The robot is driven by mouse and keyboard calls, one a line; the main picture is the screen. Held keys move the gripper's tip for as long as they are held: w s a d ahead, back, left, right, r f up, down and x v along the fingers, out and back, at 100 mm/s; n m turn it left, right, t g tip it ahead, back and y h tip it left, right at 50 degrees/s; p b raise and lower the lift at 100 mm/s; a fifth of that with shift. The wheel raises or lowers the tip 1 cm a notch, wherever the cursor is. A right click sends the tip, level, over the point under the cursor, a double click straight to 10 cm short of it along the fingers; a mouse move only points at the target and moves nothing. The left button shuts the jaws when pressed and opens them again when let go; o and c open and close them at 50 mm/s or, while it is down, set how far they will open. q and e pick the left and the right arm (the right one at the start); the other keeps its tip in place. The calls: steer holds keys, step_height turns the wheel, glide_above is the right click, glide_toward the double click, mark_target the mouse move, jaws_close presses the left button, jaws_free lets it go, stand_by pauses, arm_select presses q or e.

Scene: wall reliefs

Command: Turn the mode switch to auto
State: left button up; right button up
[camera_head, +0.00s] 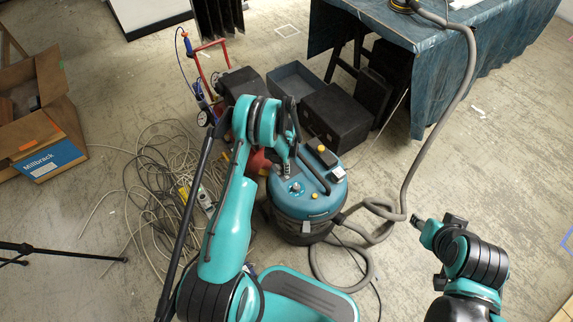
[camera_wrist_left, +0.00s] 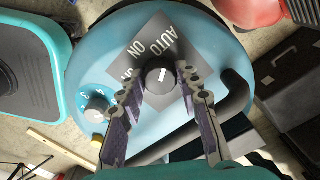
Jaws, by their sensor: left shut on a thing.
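The mode switch is a round black knob with a white mark (camera_wrist_left: 160,75), on a grey plate (camera_wrist_left: 185,48) lettered AUTO and ON, on top of a teal vacuum machine (camera_head: 318,206). The mark points roughly up in the left wrist view, toward the lettering. My left gripper (camera_wrist_left: 159,78) is shut on the knob, a finger on each side. In the head view my left gripper (camera_head: 287,165) is over the machine's top, and the knob cannot be made out. A smaller numbered dial (camera_wrist_left: 96,108) sits beside the plate. My right gripper (camera_head: 418,222) is right of the machine, away from it.
A grey hose (camera_head: 408,180) curls right of the machine. Tangled cables (camera_head: 150,185) cover the floor at left. Black boxes (camera_head: 335,118) stand behind, near a table with a blue cloth (camera_head: 440,60). A cardboard box (camera_head: 35,110) is at far left.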

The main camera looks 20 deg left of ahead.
stand_by(0.3)
arm_select(q)
steer(key=o, duration=1.2)
steer(key=shift+c, duration=0.2)
step_height(320, 180, up, 12)
